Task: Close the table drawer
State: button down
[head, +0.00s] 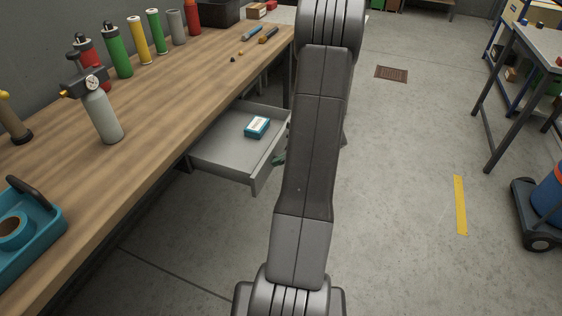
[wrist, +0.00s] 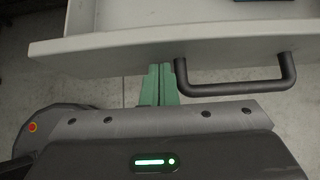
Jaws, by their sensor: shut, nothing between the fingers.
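The table drawer (head: 220,150) is grey and stands pulled out from under the wooden table (head: 190,75) in the head view. A small teal box with a white label (head: 257,127) lies in it. In the wrist view the drawer front (wrist: 120,48) runs across the top, with a dark bar handle (wrist: 240,82) on its right half. My gripper (wrist: 159,75) has green fingers, shut and empty, at the drawer front just left of the handle. I cannot tell whether the fingertips touch the front.
Several cylinders, a grey bottle with a regulator (head: 103,115) and a teal tray (head: 40,235) stand on the table. The floor right of my arm is open up to a dolly (head: 535,225) with a blue drum and a side table (head: 540,45).

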jog(key=p, duration=0.3)
send_near(228, 155)
jog(key=w+a, duration=0.1)
jog(key=a, duration=0.2)
jog(key=w+a+f, duration=0.1)
jog(key=a, duration=0.2)
jog(key=w+a+f, duration=0.1)
jog(key=a, duration=0.3)
jog(key=shift+w+f, duration=0.1)
jog(key=shift+f, duration=0.15)
jog(key=shift+w+a+r, duration=0.1)
jog(key=shift+w+a, duration=0.05)
jog(key=shift+a, duration=0.1)
jog(key=shift+a+r, duration=0.1)
jog(key=shift+d+b, duration=0.3)
jog(key=d, duration=0.1)
jog(key=s+d, duration=0.1)
jog(key=d, duration=0.1)
jog(key=v, duration=1)
jog(key=shift+s+d, duration=0.15)
jog(key=shift+d, duration=0.25)
jog(key=shift+f, duration=0.2)
